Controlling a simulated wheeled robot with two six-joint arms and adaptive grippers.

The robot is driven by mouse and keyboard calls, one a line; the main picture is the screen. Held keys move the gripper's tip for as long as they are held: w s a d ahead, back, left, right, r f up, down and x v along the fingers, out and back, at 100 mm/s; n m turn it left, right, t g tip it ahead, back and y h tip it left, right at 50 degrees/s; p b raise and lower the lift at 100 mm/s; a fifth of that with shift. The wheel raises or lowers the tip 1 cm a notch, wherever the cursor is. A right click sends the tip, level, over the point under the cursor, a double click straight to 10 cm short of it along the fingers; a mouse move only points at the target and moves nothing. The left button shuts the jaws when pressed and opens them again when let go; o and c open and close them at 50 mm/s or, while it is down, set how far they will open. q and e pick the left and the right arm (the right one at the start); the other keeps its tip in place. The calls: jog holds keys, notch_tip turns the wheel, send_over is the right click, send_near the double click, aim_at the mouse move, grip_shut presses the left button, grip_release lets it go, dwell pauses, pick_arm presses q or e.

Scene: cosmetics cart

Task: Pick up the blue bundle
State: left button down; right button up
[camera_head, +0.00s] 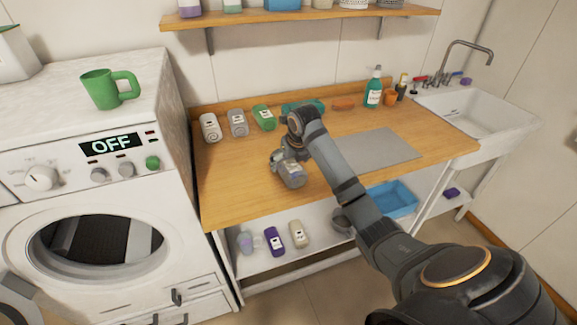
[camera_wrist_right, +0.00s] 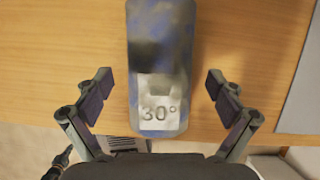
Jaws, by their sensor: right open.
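The blue bundle (camera_wrist_right: 160,60) is a long, mottled blue and grey piece with a pale "30°" label on its near end. It lies on the wooden counter (camera_head: 240,195). In the head view it shows small and greyish (camera_head: 292,176), partly covered by my right gripper (camera_head: 285,165). In the right wrist view my right gripper (camera_wrist_right: 160,88) is open, with one finger on each side of the bundle and a visible gap on both sides. I cannot tell its exact height above the counter. My left gripper is not in view.
Several rolled bundles (camera_head: 238,124) stand along the counter's back left. A grey mat (camera_head: 385,150) lies to the right, before the sink (camera_head: 475,108). A green bottle (camera_head: 373,90) stands at the back. The washing machine (camera_head: 100,200) is on the left, with a green mug (camera_head: 102,90) on top.

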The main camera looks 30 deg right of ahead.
jog(key=shift+x, duration=1.15)
jog(key=shift+w+f, duration=0.1)
jog(key=c, duration=1.4)
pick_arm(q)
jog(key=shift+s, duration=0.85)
pick_arm(e)
jog(key=shift+r, duration=0.2)
